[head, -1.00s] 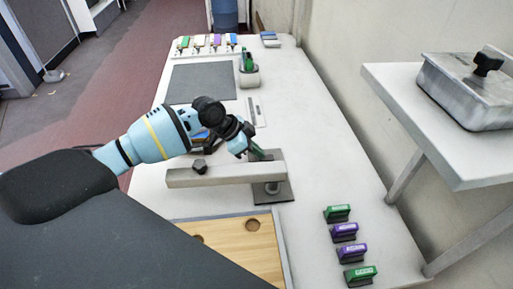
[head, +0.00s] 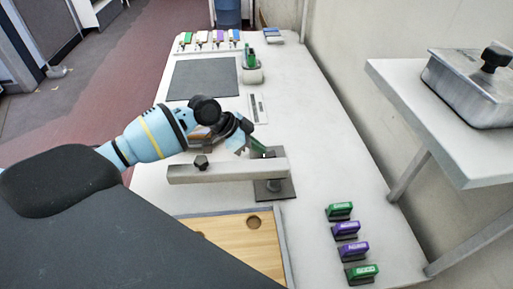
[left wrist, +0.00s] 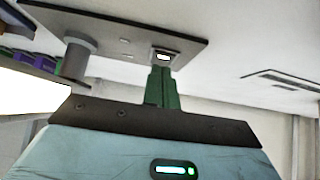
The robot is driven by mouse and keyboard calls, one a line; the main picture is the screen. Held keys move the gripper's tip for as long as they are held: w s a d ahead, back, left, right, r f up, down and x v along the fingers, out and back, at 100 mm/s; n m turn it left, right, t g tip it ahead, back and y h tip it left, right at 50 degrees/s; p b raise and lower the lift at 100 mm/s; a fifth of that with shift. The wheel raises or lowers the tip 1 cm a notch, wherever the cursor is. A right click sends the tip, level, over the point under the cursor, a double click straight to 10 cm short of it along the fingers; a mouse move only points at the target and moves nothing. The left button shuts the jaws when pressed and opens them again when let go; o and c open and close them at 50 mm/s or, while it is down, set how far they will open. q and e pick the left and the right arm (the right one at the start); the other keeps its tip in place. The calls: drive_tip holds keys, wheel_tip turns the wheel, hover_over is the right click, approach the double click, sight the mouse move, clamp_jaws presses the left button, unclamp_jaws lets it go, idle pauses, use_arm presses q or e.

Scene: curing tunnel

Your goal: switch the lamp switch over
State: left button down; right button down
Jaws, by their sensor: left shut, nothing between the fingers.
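The lamp stand has a grey bar (head: 225,173) over a dark base plate (head: 284,190), which also shows in the left wrist view (left wrist: 120,32). A small switch with a pale face (left wrist: 162,56) sits in that plate. In the head view I cannot make the switch out. My left gripper (head: 261,149) is shut and empty, its green fingers pointing down at the plate behind the bar. In the left wrist view the fingertips (left wrist: 161,70) are right by the switch and overlap its lower edge; I cannot tell whether they touch it. My right gripper is not in view.
A wooden board (head: 235,240) lies in front of the stand. Several green and purple blocks stand at the right front, near one green block (head: 363,272). A dark mat (head: 203,79) lies farther back. A side shelf (head: 430,125) holds a metal box (head: 465,88).

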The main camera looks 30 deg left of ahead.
use_arm(q)
drive_tip(key=shift+r, duration=0.1)
idle(0.3)
drive_tip(key=v, duration=0.7)
drive_tip(key=shift+s+a+r, duration=0.15)
drive_tip(key=shift+a+r, duration=0.1)
drive_tip(key=shift+r, duration=0.05)
